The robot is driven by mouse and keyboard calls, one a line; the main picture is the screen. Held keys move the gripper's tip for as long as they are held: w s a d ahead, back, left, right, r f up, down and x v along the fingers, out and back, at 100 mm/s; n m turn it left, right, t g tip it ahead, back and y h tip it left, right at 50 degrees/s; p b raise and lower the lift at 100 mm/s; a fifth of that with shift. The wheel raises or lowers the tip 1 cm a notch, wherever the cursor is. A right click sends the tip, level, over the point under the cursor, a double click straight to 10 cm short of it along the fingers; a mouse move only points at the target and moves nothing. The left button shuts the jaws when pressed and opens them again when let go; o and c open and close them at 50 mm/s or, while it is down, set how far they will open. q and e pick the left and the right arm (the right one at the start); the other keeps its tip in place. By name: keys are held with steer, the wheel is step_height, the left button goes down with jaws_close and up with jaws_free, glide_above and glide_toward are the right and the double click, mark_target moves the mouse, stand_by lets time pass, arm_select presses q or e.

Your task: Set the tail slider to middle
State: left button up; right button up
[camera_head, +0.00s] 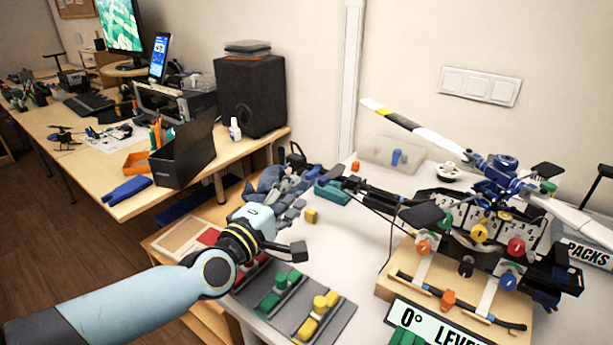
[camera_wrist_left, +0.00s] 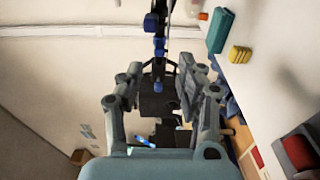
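The model helicopter (camera_head: 500,195) stands on a wooden base at the right. Its dark tail boom (camera_head: 385,193) runs left toward my left gripper (camera_head: 284,182). In the left wrist view, the tail boom (camera_wrist_left: 160,45), with blue parts on it, lies beyond and between the two fingers of the left gripper (camera_wrist_left: 158,78). The fingers are apart, and the gripper looks open. I cannot clearly tell the tail slider from the other tail parts, nor whether a finger touches the tail. My right gripper is not in view.
A teal block (camera_head: 332,191) and a yellow block (camera_head: 311,215) are near the gripper on the white table. A grey mat (camera_head: 325,322) carries green and yellow parts. A black speaker (camera_head: 250,95) stands on the wooden desk behind.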

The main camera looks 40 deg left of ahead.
mark_target(308, 179)
arm_select(q)
steer(key=w, duration=0.3)
steer(key=w+a, duration=0.1)
steer(key=w, duration=0.2)
steer(key=shift+w+a, duration=0.1)
jaws_close()
